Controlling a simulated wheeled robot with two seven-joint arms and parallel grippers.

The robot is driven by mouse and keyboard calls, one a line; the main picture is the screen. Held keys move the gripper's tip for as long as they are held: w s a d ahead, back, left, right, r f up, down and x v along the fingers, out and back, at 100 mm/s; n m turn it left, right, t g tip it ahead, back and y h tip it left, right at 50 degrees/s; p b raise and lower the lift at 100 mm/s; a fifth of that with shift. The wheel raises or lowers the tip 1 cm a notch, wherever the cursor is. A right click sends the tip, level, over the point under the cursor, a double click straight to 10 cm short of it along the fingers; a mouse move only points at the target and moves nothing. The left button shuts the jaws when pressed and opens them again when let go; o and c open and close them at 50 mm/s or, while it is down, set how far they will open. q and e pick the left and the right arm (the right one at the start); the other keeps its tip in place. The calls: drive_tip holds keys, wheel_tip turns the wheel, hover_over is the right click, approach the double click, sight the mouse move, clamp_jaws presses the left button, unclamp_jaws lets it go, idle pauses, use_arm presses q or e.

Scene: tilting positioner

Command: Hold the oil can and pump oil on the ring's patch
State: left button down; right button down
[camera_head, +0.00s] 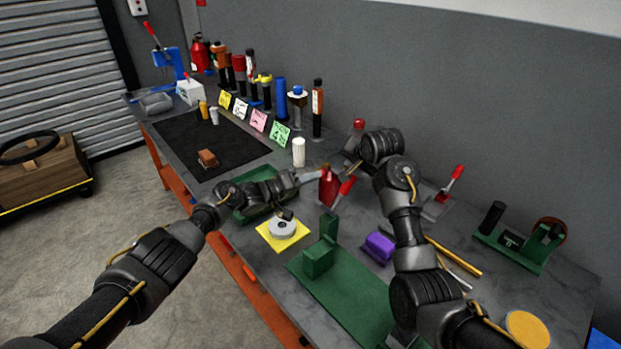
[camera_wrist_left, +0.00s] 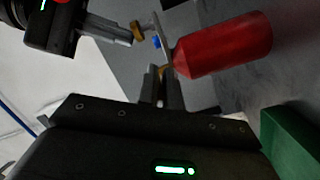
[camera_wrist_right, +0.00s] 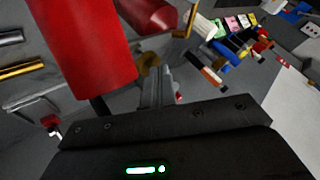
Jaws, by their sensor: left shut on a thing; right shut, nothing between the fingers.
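The red oil can (camera_head: 328,190) stands out at the middle of the bench in the head view. It also shows in the left wrist view (camera_wrist_left: 225,45) and large in the right wrist view (camera_wrist_right: 80,45). My left gripper (camera_head: 312,177) is shut on it, near its narrow end in the left wrist view; the exact grip is partly hidden. My right gripper (camera_head: 350,170) is shut and empty, close beside the can's top. The grey ring (camera_head: 282,229) lies on a yellow square (camera_head: 268,238), nearer than the can. A small dark thing sits at its upper edge; I cannot make out the patch.
A green fixture (camera_head: 318,262) with upright blocks stands right of the ring, with a purple block (camera_head: 380,247) beyond it. A white cylinder (camera_head: 299,152) stands behind my left gripper. Bottles and coloured cards line the back left. The black mat (camera_head: 240,150) is mostly clear.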

drive_tip(key=shift+f, duration=0.2)
drive_tip(key=shift+r, duration=0.85)
wheel_tip(320, 180, up, 6)
idle(0.5)
idle(2.3)
drive_tip(key=shift+f, duration=2.95)
drive_tip(key=shift+f, duration=0.2)
